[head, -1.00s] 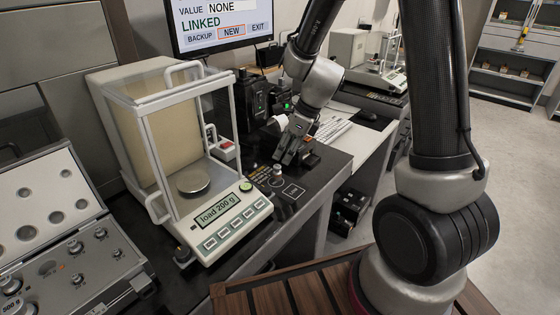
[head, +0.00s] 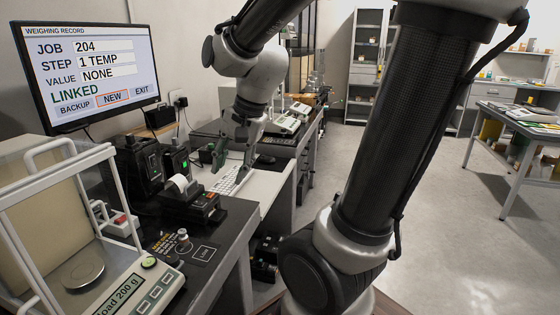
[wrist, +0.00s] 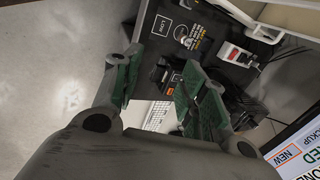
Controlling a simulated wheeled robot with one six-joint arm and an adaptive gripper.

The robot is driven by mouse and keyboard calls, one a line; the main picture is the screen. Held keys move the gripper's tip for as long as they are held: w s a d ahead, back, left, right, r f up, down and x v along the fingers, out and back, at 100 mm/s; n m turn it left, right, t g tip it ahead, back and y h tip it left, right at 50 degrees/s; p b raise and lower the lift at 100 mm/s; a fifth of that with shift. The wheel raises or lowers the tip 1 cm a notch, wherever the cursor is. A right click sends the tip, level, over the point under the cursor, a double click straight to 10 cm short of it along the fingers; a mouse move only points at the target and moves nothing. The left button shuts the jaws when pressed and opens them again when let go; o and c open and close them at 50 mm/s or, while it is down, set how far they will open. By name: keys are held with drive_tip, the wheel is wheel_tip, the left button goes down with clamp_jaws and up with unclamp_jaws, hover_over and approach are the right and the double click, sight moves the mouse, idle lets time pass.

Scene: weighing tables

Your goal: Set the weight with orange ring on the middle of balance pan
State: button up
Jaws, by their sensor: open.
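A small metal weight (head: 183,236) stands upright on the dark work surface beside a marked square; it also shows in the wrist view (wrist: 181,32). I cannot make out its ring colour clearly. My gripper (head: 235,168) is open and empty, beyond the weight and over the keyboard area. In the wrist view its green-padded fingers (wrist: 158,85) are spread apart, with the weight past them, not between them.
A small printer (head: 195,203) stands just beyond the weight. The balance's glass draft shield (head: 48,215) has a white frame. A monitor (head: 88,65) stands behind, and a keyboard (head: 232,178) lies on the white desk. Open floor (head: 415,190) is at right.

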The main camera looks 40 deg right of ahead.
drive_tip(key=s+d+r+n+h, duration=0.1)
drive_tip(key=s+d+n, duration=0.2)
drive_tip(key=s+n, duration=0.2)
drive_tip(key=s+d+r+n+t+h, duration=0.1)
drive_tip(key=s+d+r+n, duration=0.1)
drive_tip(key=s+n, duration=0.3)
drive_tip(key=shift+s+d+r+n, duration=0.3)
drive_tip(key=shift+s+d, duration=0.2)
drive_tip(key=shift+s, duration=0.05)
drive_tip(key=shift+o, duration=0.2)
